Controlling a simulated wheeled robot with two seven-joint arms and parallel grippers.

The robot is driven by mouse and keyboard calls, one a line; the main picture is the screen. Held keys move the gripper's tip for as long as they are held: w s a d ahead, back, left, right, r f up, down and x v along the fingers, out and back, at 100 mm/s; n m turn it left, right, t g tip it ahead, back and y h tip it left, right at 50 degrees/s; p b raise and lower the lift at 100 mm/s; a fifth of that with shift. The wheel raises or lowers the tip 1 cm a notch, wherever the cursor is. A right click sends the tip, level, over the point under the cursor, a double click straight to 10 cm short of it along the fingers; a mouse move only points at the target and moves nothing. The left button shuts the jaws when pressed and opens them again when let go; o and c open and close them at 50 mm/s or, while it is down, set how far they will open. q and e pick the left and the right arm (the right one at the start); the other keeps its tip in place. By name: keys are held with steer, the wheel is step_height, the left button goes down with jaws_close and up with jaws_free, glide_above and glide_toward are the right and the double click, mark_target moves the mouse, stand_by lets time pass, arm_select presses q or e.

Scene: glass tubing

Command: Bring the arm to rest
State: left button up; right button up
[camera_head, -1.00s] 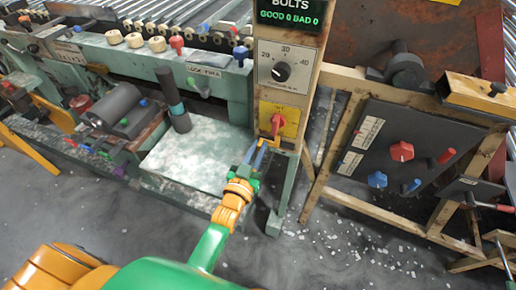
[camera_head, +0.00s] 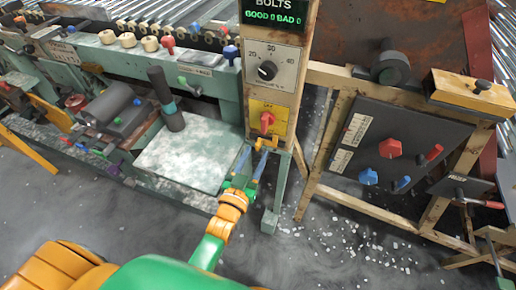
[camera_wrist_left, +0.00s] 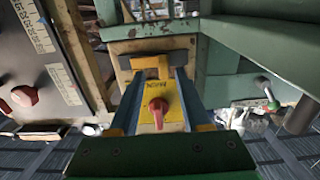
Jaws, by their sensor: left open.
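My left gripper (camera_head: 259,150) is open and appears empty in the head view, just below the red rotary knob (camera_head: 267,119) on the yellow plate (camera_head: 281,111) of the wooden post. In the left wrist view the blue fingers (camera_wrist_left: 156,72) are spread apart, and the red knob (camera_wrist_left: 157,108) shows in the gap between them. An orange-yellow piece shows across the finger ends; I cannot tell whether it belongs to the fingertips. The knob looks clear of the fingers in the head view. My right gripper is not in view.
A dial (camera_head: 267,70) and a green-lettered display (camera_head: 273,16) sit above the knob. A dark panel (camera_head: 392,182) with red and blue controls stands at right. A pale mottled plate (camera_head: 190,153) and dark cylinder (camera_head: 166,99) are at left. Floor in front is open, with scattered chips.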

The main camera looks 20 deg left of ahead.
arm_select(q)
steer(key=s, duration=0.4)
steer(key=shift+s, duration=0.2)
steer(key=s+f+m+g+p, duration=0.1)
steer(key=s+f+g+p, duration=0.2)
steer(key=s+f+g, duration=0.35)
steer(key=s+f+m+g+p, duration=0.1)
steer(key=s+f+g+p, duration=0.3)
steer(key=s+f, duration=0.6)
steer(key=s+a+f+g+p, duration=0.1)
steer(key=s+a+f+g, duration=0.1)
steer(key=s, duration=0.5)
steer(key=s+a+f+g, duration=0.3)
steer(key=s+f, duration=0.3)
steer(key=s, duration=0.2)
steer(key=shift+g+y+p, duration=0.3)
steer(key=shift+g+p, duration=0.1)
steer(key=shift+g, duration=0.35)
steer(key=shift+d, duration=0.1)
steer(key=shift+s, duration=0.1)
